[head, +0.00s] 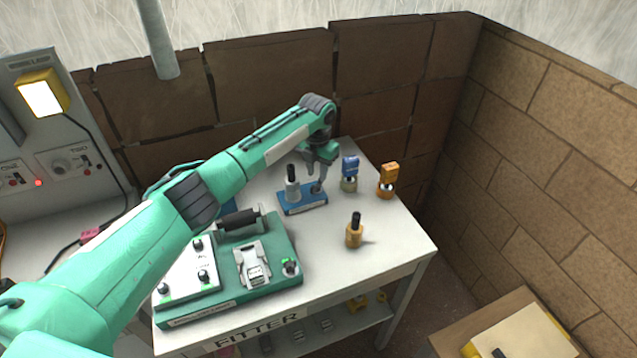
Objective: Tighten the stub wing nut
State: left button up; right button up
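A blue base block (303,207) sits on the white table, towards its back. A grey post with a black top (292,184) stands upright on the block's left part. My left gripper (318,188) points down over the block's right part, to the right of the post. Its fingers are small here, and I cannot tell whether they are open or shut on something. I cannot make out a wing nut; the gripper may hide it. My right gripper is not in view.
A blue-topped plug (349,172), an orange plug (387,180) and a tan, black-topped piece (354,232) stand right of the block. A green fixture (270,235) fills the table's front left. The table's right front corner (405,248) is clear. Brick walls stand behind and right.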

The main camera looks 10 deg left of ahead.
aim_at(317, 182)
pick_arm(q)
jog(key=shift+f+b, duration=1.05)
jog(key=shift+f, duration=0.65)
jog(key=shift+c, duration=0.5)
grip_shut()
jog(key=shift+o, duration=0.5)
grip_release()
jog(key=shift+r, duration=0.15)
jog(key=shift+r+p, duration=1.55)
jog(key=shift+r, duration=0.4)
